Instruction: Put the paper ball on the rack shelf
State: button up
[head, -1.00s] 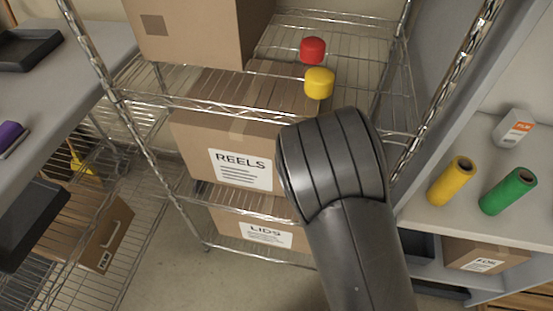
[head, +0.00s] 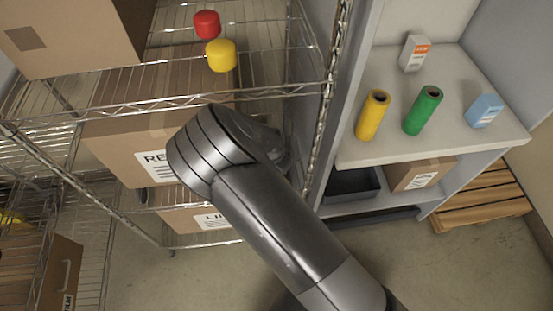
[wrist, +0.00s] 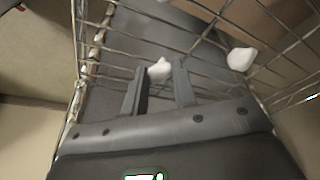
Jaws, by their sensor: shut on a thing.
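A crumpled white paper ball (wrist: 160,70) sits between the two fingertips of my gripper (wrist: 160,80) in the wrist view. My gripper is shut on it. A second white lump (wrist: 241,58) lies to the right, by the wires, apart from the fingers. The wire rack (head: 150,105) stands at the left in the head view; its wires (wrist: 205,40) also lie beyond my fingers in the wrist view. In the head view my own arm hides the gripper and the ball. I cannot tell how far the ball is from a shelf.
A red cap (head: 207,24) and a yellow cap (head: 221,55) stand on the rack's upper shelf, beside a cardboard box (head: 75,35). Boxes fill part of the shelves below. At right, a grey shelf unit (head: 450,130) holds yellow and green rolls and small boxes.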

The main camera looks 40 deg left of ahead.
jog(key=shift+f, duration=0.1)
jog(key=o, duration=0.9)
jog(key=v, duration=0.7)
jog(key=shift+s+r, duration=0.1)
jog(key=shift+r, duration=0.25)
